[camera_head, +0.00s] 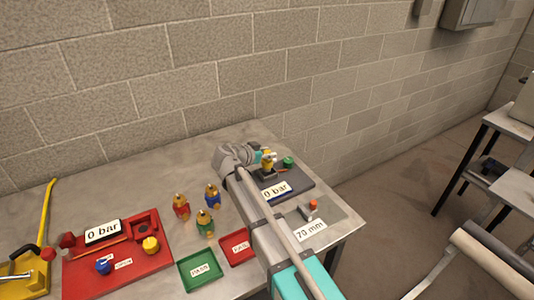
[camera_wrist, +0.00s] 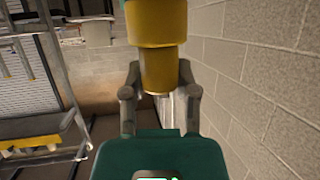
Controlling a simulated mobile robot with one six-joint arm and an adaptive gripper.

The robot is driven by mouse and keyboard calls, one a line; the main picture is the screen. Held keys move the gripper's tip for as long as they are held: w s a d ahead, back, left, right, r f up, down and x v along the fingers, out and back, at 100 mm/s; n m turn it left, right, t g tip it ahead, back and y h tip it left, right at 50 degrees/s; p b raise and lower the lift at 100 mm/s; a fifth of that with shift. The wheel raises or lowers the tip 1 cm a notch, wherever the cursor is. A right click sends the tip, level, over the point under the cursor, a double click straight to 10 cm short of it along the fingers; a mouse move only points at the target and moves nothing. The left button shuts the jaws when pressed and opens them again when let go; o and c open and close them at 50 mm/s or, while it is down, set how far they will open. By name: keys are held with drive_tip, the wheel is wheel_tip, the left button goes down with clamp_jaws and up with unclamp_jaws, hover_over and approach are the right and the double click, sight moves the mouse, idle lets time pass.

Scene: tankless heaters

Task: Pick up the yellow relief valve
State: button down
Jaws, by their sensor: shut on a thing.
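The yellow relief valve (camera_wrist: 158,68) is large in the wrist view, between the two fingers of my gripper (camera_wrist: 158,90). My gripper is shut on it. In the head view the valve (camera_head: 267,163) shows small at the end of my gripper (camera_head: 266,157), over the dark grey test stand (camera_head: 295,186) with a "0 bar" display. I cannot tell whether the valve touches the stand. My arm hides part of the stand.
Red, blue and green valves (camera_head: 205,222) stand on the metal table to the left. A green tray (camera_head: 200,270) and a red tray (camera_head: 238,248) lie in front. A red test station (camera_head: 80,275) is at left. A block wall rises behind the table.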

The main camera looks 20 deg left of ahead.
drive_tip(key=s+d+r+p, duration=0.7)
drive_tip(key=s+r+p, duration=0.2)
drive_tip(key=s+r, duration=0.1)
drive_tip(key=shift+s+d+r+p, duration=0.15)
drive_tip(key=shift+s+d+p, duration=0.2)
drive_tip(key=shift+s, duration=0.55)
